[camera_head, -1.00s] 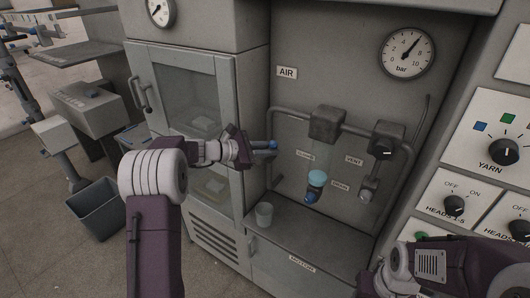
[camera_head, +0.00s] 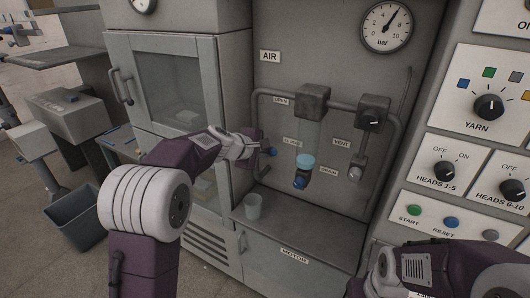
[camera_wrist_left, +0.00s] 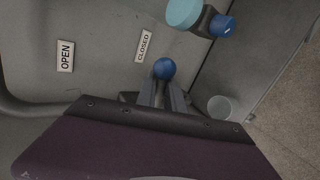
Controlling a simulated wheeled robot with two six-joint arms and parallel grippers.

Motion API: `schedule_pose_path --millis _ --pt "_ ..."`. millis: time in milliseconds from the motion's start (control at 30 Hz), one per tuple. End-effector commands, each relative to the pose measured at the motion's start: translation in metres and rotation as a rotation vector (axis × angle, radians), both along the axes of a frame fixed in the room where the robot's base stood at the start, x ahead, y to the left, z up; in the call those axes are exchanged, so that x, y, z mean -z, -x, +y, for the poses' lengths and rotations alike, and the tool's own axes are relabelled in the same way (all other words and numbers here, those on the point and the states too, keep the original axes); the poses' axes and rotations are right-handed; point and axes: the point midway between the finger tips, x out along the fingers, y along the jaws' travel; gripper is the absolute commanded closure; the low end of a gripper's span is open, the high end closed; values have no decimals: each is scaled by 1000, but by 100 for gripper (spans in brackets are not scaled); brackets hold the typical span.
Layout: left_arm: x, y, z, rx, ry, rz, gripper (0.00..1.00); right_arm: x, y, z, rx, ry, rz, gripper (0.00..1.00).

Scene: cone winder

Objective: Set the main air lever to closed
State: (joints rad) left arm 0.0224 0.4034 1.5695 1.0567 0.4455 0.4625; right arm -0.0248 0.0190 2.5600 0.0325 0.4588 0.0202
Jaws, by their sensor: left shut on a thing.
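The main air lever shows as a blue ball knob (camera_head: 273,152) at the left of the air panel; it also shows in the left wrist view (camera_wrist_left: 164,68). My left gripper (camera_head: 264,149) is shut on the lever, with the blue ball sticking out past the fingertips (camera_wrist_left: 163,90). The rest of the lever is hidden by the gripper. The knob is beside and just below the CLOSED label (camera_head: 291,142), seen also in the left wrist view (camera_wrist_left: 143,43). The OPEN label (camera_head: 281,101) is higher up. My right arm shows at lower right, its gripper out of view.
A pipe with a grey block (camera_head: 312,100) crosses the panel. A cyan-topped drain bowl (camera_head: 304,162) hangs right of the lever. A clear cup (camera_head: 253,206) stands on the ledge below. The gauge (camera_head: 386,27) is above; a knob panel (camera_head: 489,107) is at right.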

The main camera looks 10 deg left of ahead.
Motion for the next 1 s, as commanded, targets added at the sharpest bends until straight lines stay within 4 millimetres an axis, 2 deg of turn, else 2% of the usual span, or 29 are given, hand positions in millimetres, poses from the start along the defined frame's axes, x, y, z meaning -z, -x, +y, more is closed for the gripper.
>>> schedule_pose_path --millis 400,900,933,1000 --pt "13 1 -2 4 -138 -48 100 11 0 0 0 0 0 52" --pt "15 1 -1 3 -153 -50 100 11 0 0 0 0 0 52" --pt "15 1 -1 3 -153 -50 82 11 0 0 0 0 0 52" --pt "15 1 -1 3 -152 -50 66 11 0 0 0 0 0 52"
